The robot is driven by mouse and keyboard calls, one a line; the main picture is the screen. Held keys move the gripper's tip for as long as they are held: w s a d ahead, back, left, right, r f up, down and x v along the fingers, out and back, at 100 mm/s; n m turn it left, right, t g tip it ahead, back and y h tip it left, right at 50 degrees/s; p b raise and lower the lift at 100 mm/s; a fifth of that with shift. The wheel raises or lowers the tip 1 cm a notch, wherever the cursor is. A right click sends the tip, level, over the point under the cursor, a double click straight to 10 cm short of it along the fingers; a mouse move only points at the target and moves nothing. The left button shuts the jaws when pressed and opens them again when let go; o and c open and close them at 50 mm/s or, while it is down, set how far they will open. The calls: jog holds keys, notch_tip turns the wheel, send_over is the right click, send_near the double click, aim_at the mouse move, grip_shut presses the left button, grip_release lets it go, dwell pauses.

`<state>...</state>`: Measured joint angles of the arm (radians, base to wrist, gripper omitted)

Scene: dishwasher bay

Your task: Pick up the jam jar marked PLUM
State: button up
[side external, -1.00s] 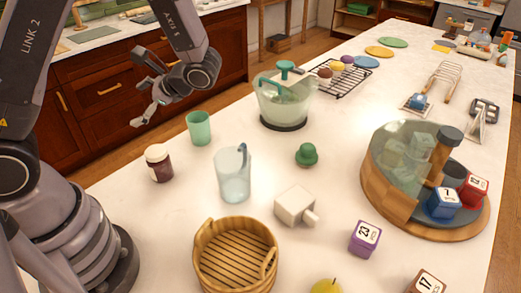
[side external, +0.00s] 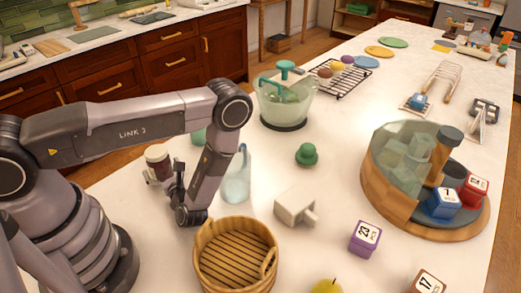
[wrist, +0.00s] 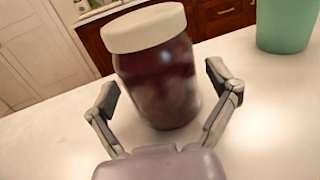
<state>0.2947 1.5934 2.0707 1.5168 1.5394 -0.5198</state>
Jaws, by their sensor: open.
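The jam jar (side external: 157,160) is dark red with a cream lid and stands upright on the white counter, at the left in the side view. In the wrist view the jam jar (wrist: 160,75) fills the upper middle, and I can read no label on the side that shows. My gripper (wrist: 165,95) is open, with one finger to each side of the jar's lower body. In the side view my gripper (side external: 160,179) is low at the near side of the jar, and its fingers partly hide the jar's base.
A green cup (wrist: 285,22) stands right of the jar. A clear pitcher (side external: 238,178) is partly hidden behind my arm. A slatted wooden basket (side external: 203,240), a white mug-like block (side external: 295,206) and a glass bowl (side external: 285,105) stand further right. Bare counter surrounds the jar's front.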

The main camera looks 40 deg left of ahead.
jog(key=shift+x, duration=1.75)
jog(key=shift+c, duration=0.2)
jog(key=c, duration=1)
jog(key=shift+r, duration=0.15)
jog(key=shift+c, duration=0.2)
